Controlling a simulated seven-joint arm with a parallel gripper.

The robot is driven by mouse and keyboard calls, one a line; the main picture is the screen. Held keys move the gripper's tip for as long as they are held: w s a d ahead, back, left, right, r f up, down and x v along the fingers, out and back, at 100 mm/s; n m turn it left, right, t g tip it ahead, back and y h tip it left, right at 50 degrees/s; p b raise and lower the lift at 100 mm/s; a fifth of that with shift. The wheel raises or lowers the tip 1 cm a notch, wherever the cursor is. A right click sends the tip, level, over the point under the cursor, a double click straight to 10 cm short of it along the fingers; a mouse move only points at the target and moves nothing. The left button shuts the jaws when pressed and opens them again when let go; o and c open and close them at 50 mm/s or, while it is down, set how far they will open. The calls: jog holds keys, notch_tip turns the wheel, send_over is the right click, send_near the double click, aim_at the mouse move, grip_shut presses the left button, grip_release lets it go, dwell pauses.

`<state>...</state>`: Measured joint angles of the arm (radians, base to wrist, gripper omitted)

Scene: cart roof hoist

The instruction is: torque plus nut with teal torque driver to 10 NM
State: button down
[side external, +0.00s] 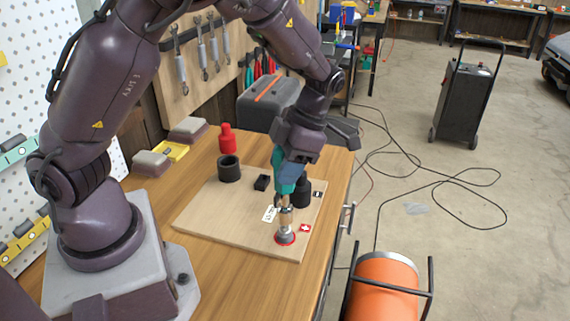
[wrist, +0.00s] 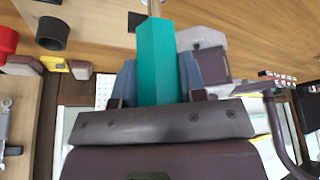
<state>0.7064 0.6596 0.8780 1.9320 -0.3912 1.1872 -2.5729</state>
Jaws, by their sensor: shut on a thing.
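My gripper (side external: 289,160) is shut on the teal torque driver (side external: 279,183) and holds it upright over the wooden board. In the wrist view the driver's teal handle (wrist: 158,62) sits between the two fingers. Its shaft runs down to the grey plus nut post (side external: 286,238), which stands in a red ring beside a red label with a white cross (side external: 305,228). The tip appears to meet the post, but the exact seating of the tip on the nut is too small to tell. No torque reading is legible.
On the board (side external: 215,213) are a dark open cup (side external: 229,169), a small black block (side external: 262,183), a white tag (side external: 269,214) and a black post (side external: 302,193) beside a black minus label (side external: 318,194). A red bottle (side external: 227,139) and grey toolbox (side external: 268,103) stand behind. The board's front left is clear.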

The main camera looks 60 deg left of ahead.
jog(key=shift+f, duration=1.35)
jog(key=m+y, duration=0.1)
jog(key=m, duration=0.2)
jog(key=shift+d+m+t, duration=0.1)
jog(key=shift+m+t, duration=0.2)
jog(key=shift+m, duration=0.1)
jog(key=m+y, duration=0.1)
jog(key=m, duration=0.2)
jog(key=shift+t, duration=0.4)
jog(key=m+t, duration=0.1)
jog(key=m, duration=0.1)
jog(key=m+y, duration=0.1)
jog(key=m, duration=0.2)
jog(key=shift+s+t, duration=0.1)
jog(key=shift+t, duration=0.3)
jog(key=n+g, duration=0.1)
jog(key=n, duration=0.1)
jog(key=shift+n, duration=0.4)
